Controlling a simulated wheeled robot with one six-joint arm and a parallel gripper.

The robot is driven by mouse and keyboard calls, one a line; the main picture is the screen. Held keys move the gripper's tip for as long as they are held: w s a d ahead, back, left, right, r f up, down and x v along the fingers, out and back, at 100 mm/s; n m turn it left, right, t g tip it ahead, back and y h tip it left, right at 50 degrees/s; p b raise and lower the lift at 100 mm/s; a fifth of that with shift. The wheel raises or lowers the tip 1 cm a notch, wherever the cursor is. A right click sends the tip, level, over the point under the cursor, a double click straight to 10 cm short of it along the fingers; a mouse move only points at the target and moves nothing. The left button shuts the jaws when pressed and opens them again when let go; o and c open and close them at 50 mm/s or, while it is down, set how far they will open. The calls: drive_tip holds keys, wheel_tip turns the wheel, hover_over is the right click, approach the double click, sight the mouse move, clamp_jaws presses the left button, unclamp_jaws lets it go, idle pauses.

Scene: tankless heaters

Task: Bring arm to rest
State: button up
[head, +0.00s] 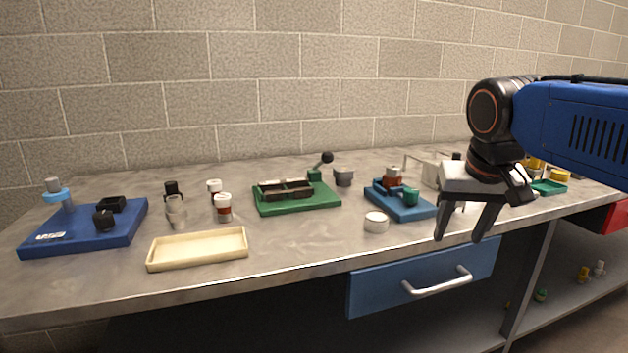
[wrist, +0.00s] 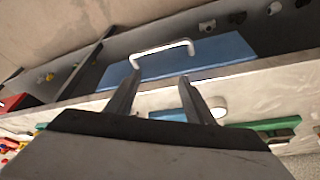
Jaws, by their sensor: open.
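My gripper (head: 457,222) hangs from my blue arm at the right of the head view, fingers pointing down. It is open and nothing shows between its fingers. It is in front of the bench's front edge, above the blue drawer (head: 372,293) with a silver handle (head: 437,282). In the wrist view my gripper's fingers (wrist: 158,84) are spread apart, with the drawer handle (wrist: 162,49) beyond them. The drawer looks slightly pulled out, but I cannot tell how far.
On the bench (head: 310,243) stand a blue board (head: 80,235), a cream tray (head: 198,248), a green fixture (head: 297,200), a small blue fixture (head: 403,205), a white round cap (head: 376,222) and several small jars. A red drawer (head: 612,217) is at far right. A brick wall (head: 250,80) stands behind.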

drive_tip(key=s+d+f+n, duration=0.1)
drive_tip(key=s+f, duration=1.3)
drive_tip(key=f, duration=0.5)
drive_tip(key=shift+d+n+y, duration=0.25)
drive_tip(key=shift+n+y, duration=0.05)
drive_tip(key=shift+n, duration=0.1)
drive_tip(key=shift+o, duration=0.2)
drive_tip(key=shift+r, duration=0.15)
